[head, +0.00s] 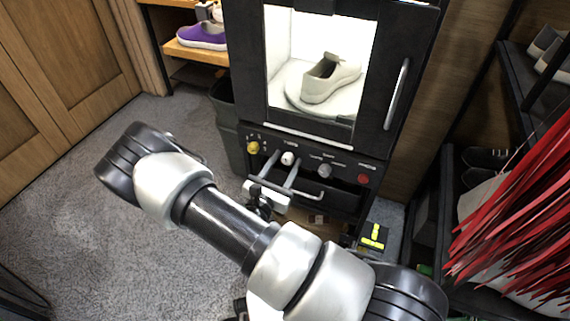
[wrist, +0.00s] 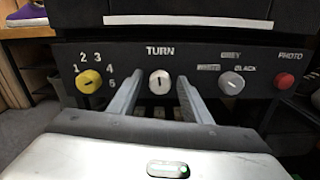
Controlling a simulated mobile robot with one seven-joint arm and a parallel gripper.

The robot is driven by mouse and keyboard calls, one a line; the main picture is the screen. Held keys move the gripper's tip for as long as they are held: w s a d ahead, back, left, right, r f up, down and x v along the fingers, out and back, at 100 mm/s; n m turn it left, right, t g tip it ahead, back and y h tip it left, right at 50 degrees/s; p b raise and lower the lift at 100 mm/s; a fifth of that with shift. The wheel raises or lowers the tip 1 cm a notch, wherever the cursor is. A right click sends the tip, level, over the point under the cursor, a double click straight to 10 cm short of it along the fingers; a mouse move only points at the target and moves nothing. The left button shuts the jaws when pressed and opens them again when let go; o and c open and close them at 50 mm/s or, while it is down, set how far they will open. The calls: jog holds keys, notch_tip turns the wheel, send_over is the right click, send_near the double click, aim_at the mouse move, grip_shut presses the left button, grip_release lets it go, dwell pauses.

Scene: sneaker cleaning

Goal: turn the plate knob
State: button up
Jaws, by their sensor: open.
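The white knob (wrist: 160,81) under the label TURN sits on the black front panel, its pointer mark near upright; it also shows in the head view (head: 289,158). My gripper (wrist: 160,88) is open, its two fingers reaching toward the panel with one tip on each side of the white knob. The head view shows my gripper (head: 287,166) below the cabinet window, fingers pointing at the panel. Whether the tips reach alongside the knob or stop short of it, I cannot tell. A pale sneaker (head: 331,78) stands on a round white plate (head: 292,84) inside the lit cabinet.
A yellow numbered knob (wrist: 89,81) is left of the white one; a grey WHITE-GREY-BLACK knob (wrist: 231,83) and a red PHOTO button (wrist: 285,81) are right. A door handle (head: 396,95) is above. Red strips (head: 520,200) hang at right; carpet (head: 90,230) is clear left.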

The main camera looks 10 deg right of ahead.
jog(key=c, duration=1)
jog(key=shift+c, duration=0.2)
jog(key=shift+m, duration=0.3)
jog(key=m, duration=0.2)
jog(key=shift+m+p, duration=0.3)
jog(key=shift+m, duration=0.1)
jog(key=m, duration=0.3)
jog(key=shift+d+f+m, duration=0.1)
jog(key=shift+m, duration=0.3)
jog(key=m, duration=0.3)
jog(key=shift+f+m, duration=0.1)
jog(key=shift+m, duration=1.9)
